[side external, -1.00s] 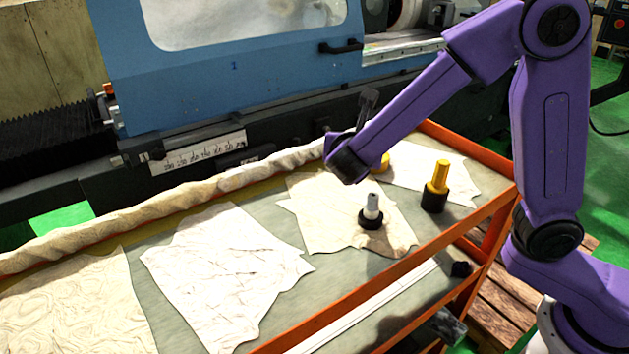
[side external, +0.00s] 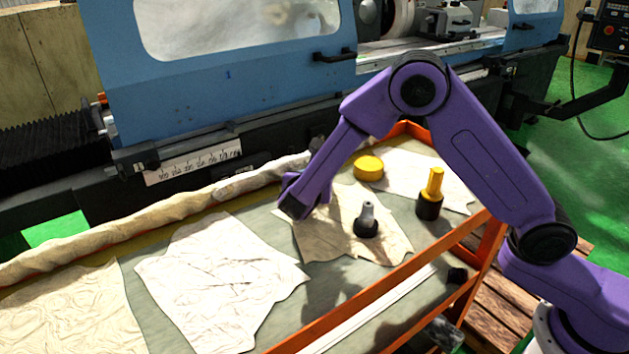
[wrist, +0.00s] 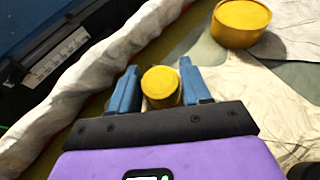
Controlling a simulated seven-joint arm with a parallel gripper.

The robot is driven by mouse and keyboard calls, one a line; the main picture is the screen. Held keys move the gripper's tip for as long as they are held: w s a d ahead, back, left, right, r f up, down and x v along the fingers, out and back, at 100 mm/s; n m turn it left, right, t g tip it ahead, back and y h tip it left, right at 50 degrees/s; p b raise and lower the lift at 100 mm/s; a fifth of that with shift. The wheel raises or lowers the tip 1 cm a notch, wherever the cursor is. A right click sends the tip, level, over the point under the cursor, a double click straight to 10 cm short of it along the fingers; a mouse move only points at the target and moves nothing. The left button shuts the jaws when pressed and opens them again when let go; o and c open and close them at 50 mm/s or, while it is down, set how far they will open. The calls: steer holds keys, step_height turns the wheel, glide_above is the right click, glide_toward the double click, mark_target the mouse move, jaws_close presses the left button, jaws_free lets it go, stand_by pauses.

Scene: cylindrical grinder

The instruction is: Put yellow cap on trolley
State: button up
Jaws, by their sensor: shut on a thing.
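A yellow cap (wrist: 161,87) sits between the two blue fingers of my gripper (wrist: 160,90) in the wrist view. The gripper is shut on it. In the side view my purple wrist (side external: 303,192) is over the trolley's back part, near the twisted cloth roll, and hides the fingers and the held cap. The trolley has an orange rim (side external: 375,288) and a grey-green top. How far the cap is above the top, or whether it touches, I cannot tell.
A wider yellow round piece (side external: 368,168) stands to the right of my wrist, also in the wrist view (wrist: 240,22). A grey-and-black piece (side external: 366,220) and a yellow-and-black piece (side external: 430,195) stand upright. The cloth roll (side external: 130,223) runs along the back; creased sheets (side external: 215,275) lie flat.

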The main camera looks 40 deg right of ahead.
steer(key=shift+f, duration=0.3)
steer(key=shift+f, duration=0.1)
steer(key=o, duration=1)
steer(key=v, duration=1.2)
